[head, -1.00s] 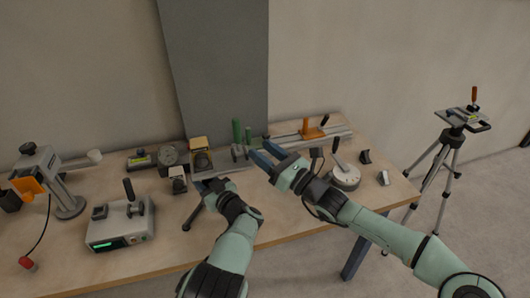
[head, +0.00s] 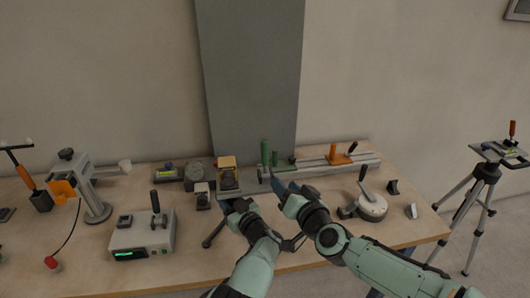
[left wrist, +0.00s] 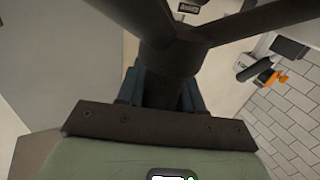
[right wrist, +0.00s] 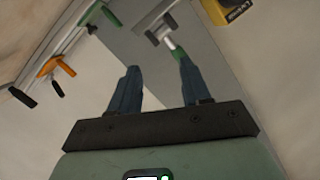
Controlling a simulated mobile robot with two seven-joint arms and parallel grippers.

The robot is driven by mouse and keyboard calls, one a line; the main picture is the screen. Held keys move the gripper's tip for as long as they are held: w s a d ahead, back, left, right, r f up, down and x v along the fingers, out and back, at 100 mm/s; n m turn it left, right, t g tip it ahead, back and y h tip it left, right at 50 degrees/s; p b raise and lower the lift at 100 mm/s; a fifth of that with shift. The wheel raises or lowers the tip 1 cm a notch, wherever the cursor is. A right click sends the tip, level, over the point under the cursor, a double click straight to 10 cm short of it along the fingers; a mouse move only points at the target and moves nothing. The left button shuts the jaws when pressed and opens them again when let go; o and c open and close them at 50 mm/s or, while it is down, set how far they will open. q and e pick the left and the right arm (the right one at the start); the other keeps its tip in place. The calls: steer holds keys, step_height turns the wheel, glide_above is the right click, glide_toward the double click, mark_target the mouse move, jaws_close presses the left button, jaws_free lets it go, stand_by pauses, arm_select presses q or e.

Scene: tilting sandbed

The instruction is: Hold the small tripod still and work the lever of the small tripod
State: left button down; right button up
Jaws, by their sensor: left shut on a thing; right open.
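The small tripod (head: 212,236) stands at the front of the bench; in the head view only dark legs show past my arms. My left gripper (head: 229,205) is at it. In the left wrist view, the blue fingers (left wrist: 160,92) are shut around the tripod's dark column (left wrist: 160,58), with legs spreading above. My right gripper (head: 283,187) is open and empty, to the right of the left one. In the right wrist view, its fingers (right wrist: 155,88) stand apart with nothing between them. I cannot make out the tripod's lever; my grippers and arms cover that area.
Behind the grippers are a yellow-topped box (head: 227,162) and a rail (head: 315,168) with green posts (head: 265,152) and an orange handle (head: 338,155). A round base with a lever (head: 371,206) stands right. A grey box with a lever (head: 142,236) stands left. A larger tripod (head: 487,175) stands beyond the bench.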

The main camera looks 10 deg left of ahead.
mark_target(266, 154)
step_height(266, 154, up, 4)
steer(key=s+a+n+t, duration=0.1)
steer(key=n+t, duration=0.1)
steer(key=n, duration=0.3)
steer(key=shift+y, duration=0.4)
steer(key=x, duration=1.1)
steer(key=shift+w+a+f, duration=0.1)
steer(key=shift+w+a, duration=0.1)
steer(key=shift+w, duration=0.05)
jaws_close()
